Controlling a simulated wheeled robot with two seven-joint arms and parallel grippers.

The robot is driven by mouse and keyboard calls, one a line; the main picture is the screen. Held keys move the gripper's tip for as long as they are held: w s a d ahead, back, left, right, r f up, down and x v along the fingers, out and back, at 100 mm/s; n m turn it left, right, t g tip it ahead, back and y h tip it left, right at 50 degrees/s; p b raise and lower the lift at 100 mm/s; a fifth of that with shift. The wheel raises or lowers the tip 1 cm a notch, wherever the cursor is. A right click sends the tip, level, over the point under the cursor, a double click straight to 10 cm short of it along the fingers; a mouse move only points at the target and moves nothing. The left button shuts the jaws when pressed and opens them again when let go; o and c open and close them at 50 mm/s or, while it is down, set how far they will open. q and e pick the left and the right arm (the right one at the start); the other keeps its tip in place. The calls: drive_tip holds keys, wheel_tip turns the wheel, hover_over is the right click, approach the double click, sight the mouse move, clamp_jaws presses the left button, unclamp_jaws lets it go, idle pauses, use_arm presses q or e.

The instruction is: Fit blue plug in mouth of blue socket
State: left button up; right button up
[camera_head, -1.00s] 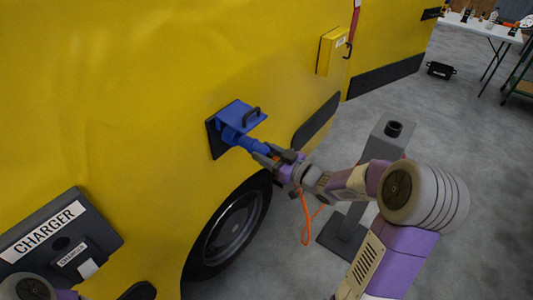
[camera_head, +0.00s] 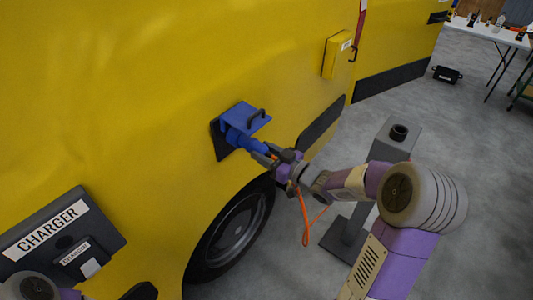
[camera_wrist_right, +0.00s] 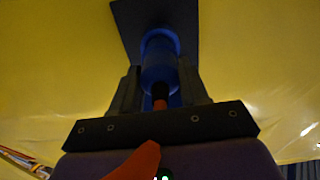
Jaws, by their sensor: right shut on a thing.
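The blue socket (camera_head: 230,124) is set on a dark plate in the yellow vehicle side, with its blue lid (camera_head: 247,117) raised above it. The blue plug (camera_head: 246,142) is lined up with the socket, its front end at or in the mouth; how deep it sits cannot be told. My right gripper (camera_head: 275,157) is shut on the plug's rear, and an orange cable (camera_head: 308,222) hangs below. In the right wrist view the blue plug (camera_wrist_right: 160,62) lies ahead between the fingers, against the dark plate (camera_wrist_right: 128,18). My left gripper is not in view.
A wheel (camera_head: 233,232) lies below the socket. A grey post (camera_head: 396,140) stands right of it, near my right arm. A charger box (camera_head: 58,240) is at lower left, and a yellow box (camera_head: 339,55) is on the vehicle. A white table (camera_head: 489,33) is far off.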

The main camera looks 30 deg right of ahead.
sight(257, 148)
drive_tip(key=shift+x, duration=1.65)
drive_tip(key=shift+r, duration=0.1)
drive_tip(key=o, duration=1.2)
drive_tip(key=shift+o, duration=0.2)
drive_tip(key=p+v, duration=0.1)
drive_tip(key=v, duration=0.6)
drive_tip(key=shift+s+d, duration=0.15)
drive_tip(key=shift+s, duration=0.15)
drive_tip(key=a+f+m+g+h, duration=0.1)
drive_tip(key=a+f+m+g, duration=0.3)
drive_tip(key=f, duration=0.8)
drive_tip(key=a+f+m+g+h, duration=0.2)
drive_tip(key=a+f, duration=0.4)
drive_tip(key=f, duration=0.6)
drive_tip(key=s+a+f+g, duration=0.5)
drive_tip(key=s+f, duration=0.2)
drive_tip(key=s, duration=0.3)
drive_tip(key=s+a+f+m+g, duration=0.1)
drive_tip(key=s+a+f+g, duration=0.4)
drive_tip(key=s, duration=0.5)
wheel_tip(257, 148, down, 2)
drive_tip(key=shift+s+a, duration=0.25)
drive_tip(key=shift+a, duration=0.2)
